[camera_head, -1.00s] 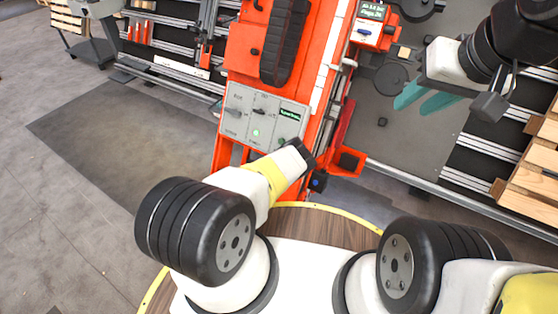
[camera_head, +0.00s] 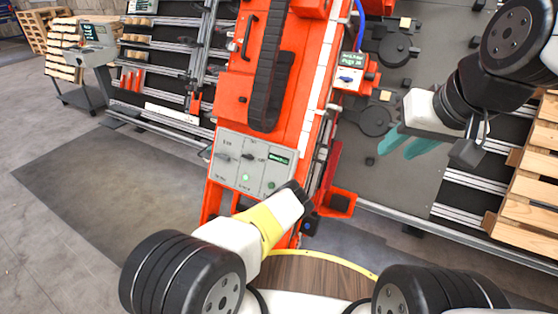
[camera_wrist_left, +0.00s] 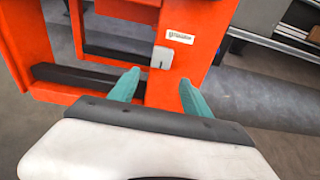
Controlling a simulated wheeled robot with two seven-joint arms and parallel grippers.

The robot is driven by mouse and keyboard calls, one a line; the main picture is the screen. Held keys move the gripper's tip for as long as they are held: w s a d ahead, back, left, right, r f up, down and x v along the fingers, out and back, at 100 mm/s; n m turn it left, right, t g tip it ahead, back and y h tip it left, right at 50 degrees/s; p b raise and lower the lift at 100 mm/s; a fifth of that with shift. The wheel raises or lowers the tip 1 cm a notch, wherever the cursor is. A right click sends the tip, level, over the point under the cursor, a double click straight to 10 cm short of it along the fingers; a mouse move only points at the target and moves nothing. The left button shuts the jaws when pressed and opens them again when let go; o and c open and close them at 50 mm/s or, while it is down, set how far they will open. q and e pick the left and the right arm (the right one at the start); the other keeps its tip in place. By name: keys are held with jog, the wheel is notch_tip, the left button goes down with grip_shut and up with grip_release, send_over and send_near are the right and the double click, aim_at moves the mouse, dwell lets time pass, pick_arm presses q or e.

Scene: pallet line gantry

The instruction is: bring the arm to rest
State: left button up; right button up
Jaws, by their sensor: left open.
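My left gripper (camera_wrist_left: 160,78) is open in the left wrist view. Its two teal fingers stand apart, with nothing between them, in front of an orange frame (camera_wrist_left: 190,40). In the head view my left arm reaches from the lower left to the orange machine, and its gripper is hidden there. My right gripper (camera_head: 395,152) shows at the right of the head view, its two teal fingers apart and empty. It hangs in front of the grey plate of the line, and I cannot tell its height above it.
The orange machine (camera_head: 232,110) has a grey control panel (camera_head: 250,165) with a green light. A small sign box (camera_head: 350,75) stands to its right. A stack of wooden pallets (camera_head: 530,190) is at the right edge. A dark mat (camera_head: 90,170) on the left floor is clear.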

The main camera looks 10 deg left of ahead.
pick_arm(q)
jog(key=w+a+r+n+y, duration=0.2)
jog(key=w+r+n+y, duration=0.1)
jog(key=w+r+n, duration=0.4)
jog(key=w+a+r+n+y, duration=0.25)
jog(key=w+r+n, duration=0.25)
jog(key=r, duration=0.5)
notch_tip(320, 180, up, 21)
jog(key=d+n+g, duration=0.1)
jog(key=n+g, duration=0.1)
jog(key=n, duration=1.1)
jog(key=s+d+r+n+h, duration=0.1)
jog(key=s+d+r+n, duration=0.15)
jog(key=s+r, duration=0.35)
jog(key=s+d+r+n+g+h, duration=0.1)
jog(key=s+d+r+n, duration=0.2)
jog(key=r, duration=0.4)
jog(key=s+d+r+n+h, duration=0.1)
jog(key=s+r+n, duration=0.2)
jog(key=s+r, duration=0.35)
jog(key=s+d+r+n, duration=0.2)
jog(key=s+r+n, duration=0.1)
jog(key=s, duration=0.8)
jog(key=s+d+r+n+g, duration=0.1)
jog(key=s+r, duration=0.4)
jog(key=s, duration=0.6)
jog(key=shift+s+d+r+n+h, duration=0.2)
jog(key=shift+d+n+h, duration=0.25)
jog(key=shift+d+n, duration=0.45)
jog(key=shift+a, duration=0.2)
